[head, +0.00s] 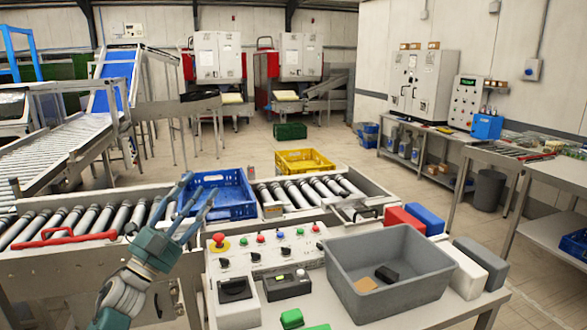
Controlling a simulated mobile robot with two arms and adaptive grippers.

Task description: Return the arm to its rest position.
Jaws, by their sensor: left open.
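My left arm (135,275) comes up from the lower left, teal and grey. My left gripper (198,187) is open, with nothing seen between its fingers. It points away from me, in front of the left part of the blue crate (230,208) on the roller conveyor, and its fingers hide part of that crate. I cannot tell whether they touch it. My right gripper is not in view.
A control panel (265,244) with buttons stands right of my left arm. Beside it are a grey bin (385,250) holding small items, and red, blue, white and grey blocks. A yellow crate (304,161) sits beyond the conveyor (90,222). A red handle (65,238) lies along its near side.

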